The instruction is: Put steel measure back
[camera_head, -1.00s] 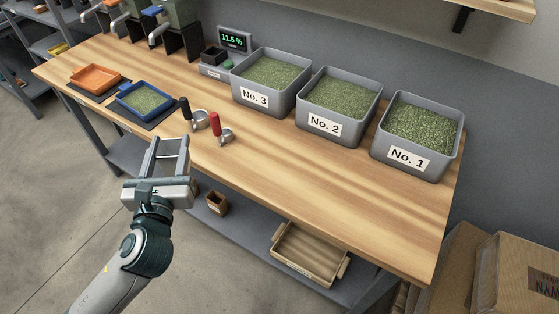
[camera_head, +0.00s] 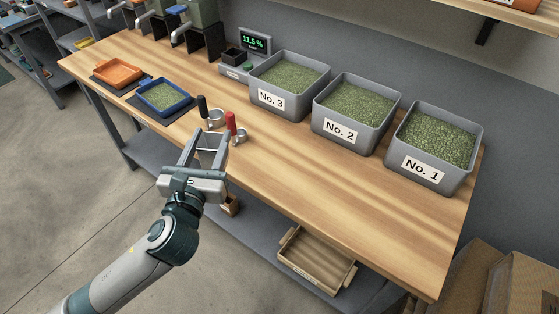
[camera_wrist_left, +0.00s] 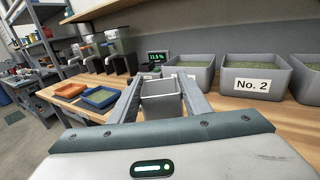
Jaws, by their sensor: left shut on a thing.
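My left gripper (camera_head: 211,139) is over the bench's front edge, just in front of the two handled cups in the head view. In the left wrist view its two fingers (camera_wrist_left: 160,84) are shut on a small grey open-topped vessel, which looks like the steel measure (camera_wrist_left: 162,106). One cup with a black handle (camera_head: 203,107) and one with a red handle (camera_head: 231,123) stand on the bench behind the gripper. My right gripper is not in view.
Bins No. 3 (camera_head: 271,104), No. 2 (camera_head: 340,133) and No. 1 (camera_head: 422,172) line the back. A blue tray (camera_head: 147,101) and an orange tray (camera_head: 112,84) lie on the left, near a meter reading 11.5 % (camera_head: 254,42). The bench (camera_head: 330,190) is clear in front of the bins.

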